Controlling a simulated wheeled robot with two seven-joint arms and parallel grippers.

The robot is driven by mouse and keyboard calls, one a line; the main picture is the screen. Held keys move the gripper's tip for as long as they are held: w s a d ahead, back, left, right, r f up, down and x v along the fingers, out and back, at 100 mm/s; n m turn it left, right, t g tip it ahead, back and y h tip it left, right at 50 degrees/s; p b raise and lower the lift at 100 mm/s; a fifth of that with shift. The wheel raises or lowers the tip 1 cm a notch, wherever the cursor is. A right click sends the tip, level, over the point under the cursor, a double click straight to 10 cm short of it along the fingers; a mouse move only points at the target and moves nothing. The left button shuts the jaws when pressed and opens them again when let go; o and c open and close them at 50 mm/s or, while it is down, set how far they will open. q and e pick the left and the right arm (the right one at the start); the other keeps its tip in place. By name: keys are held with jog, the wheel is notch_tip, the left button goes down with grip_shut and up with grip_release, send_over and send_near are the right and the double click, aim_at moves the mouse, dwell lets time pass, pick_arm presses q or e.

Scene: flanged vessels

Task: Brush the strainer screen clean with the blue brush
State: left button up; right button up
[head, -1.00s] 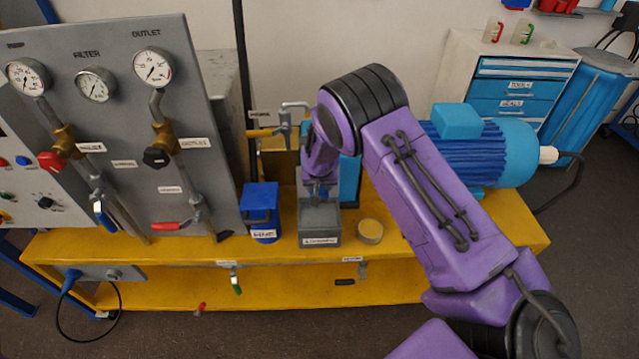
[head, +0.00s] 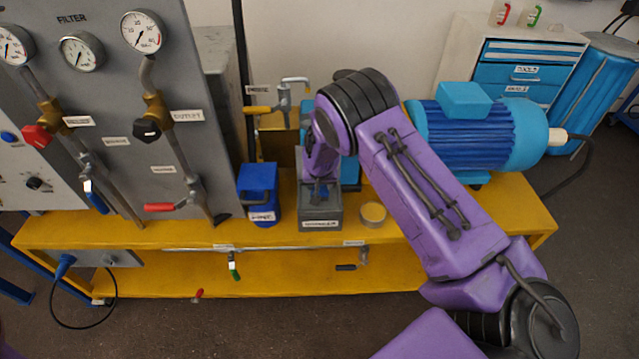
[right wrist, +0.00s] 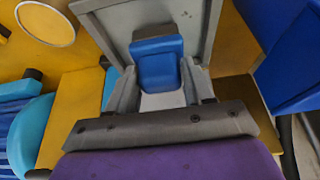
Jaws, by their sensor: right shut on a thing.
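My right gripper (head: 320,188) is at the mouth of a small open grey box (head: 321,213) on the yellow bench. In the right wrist view, the right gripper (right wrist: 160,92) is shut on the blue brush (right wrist: 158,62), whose blue block shows between the fingers. The grey box's rim (right wrist: 212,28) surrounds the brush on the far side there. I cannot tell whether the bristles touch anything; they are hidden. I cannot make out the strainer screen for certain; the box's inside is mostly covered. My left gripper is not in view.
A gauge panel (head: 190,120) rises at left. A blue motor (head: 480,130) sits at right. The bench front (head: 300,270) carries small valves.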

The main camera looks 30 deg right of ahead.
aim_at(313, 190)
jog(key=shift+f, duration=0.3)
jog(key=shift+s+a+r+p, duration=0.1)
jog(key=shift+s+a+p, duration=0.15)
jog(key=shift+a, duration=0.5)
jog(key=shift+s+a+r+p, duration=0.15)
jog(key=shift+a+p, duration=0.2)
jog(key=shift+a, duration=0.4)
jog(key=shift+s+a+f, duration=0.1)
jog(key=shift+s+a, duration=0.1)
jog(key=shift+a, duration=0.5)
jog(key=shift+d, duration=0.2)
jog(key=shift+s+d+f+p, duration=0.1)
jog(key=shift+s+d+p, duration=0.15)
jog(key=shift+s+d, duration=0.25)
jog(key=shift+s+d+f+p, duration=0.1)
jog(key=shift+s+d+p, duration=0.15)
jog(key=shift+d, duration=0.45)
